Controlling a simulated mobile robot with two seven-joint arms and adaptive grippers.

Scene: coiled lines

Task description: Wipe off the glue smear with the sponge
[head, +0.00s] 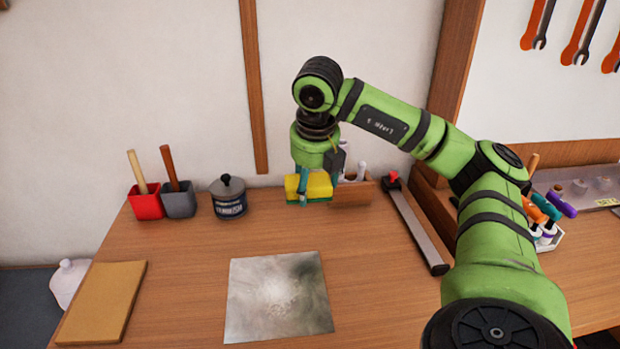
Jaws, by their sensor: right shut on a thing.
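My right gripper (318,186) points down over the back of the wooden table and is shut on a yellow sponge (318,184) with a teal part at its left end. The sponge looks held above the table top. A grey metallic sheet (240,310) lies flat on the table in front of it. A dark greenish smudge (308,272) and a pale whitish patch (272,290) show on the sheet; I cannot tell which is the glue smear. My left gripper is not in view.
Behind stand a red pot (146,205), a grey pot (180,204), a lidded jar (229,203) and a wooden box (352,196). A long metal bar (420,228) lies right of the sheet. A tan board (102,302) lies left. Bare table (180,270) lies between board and sheet.

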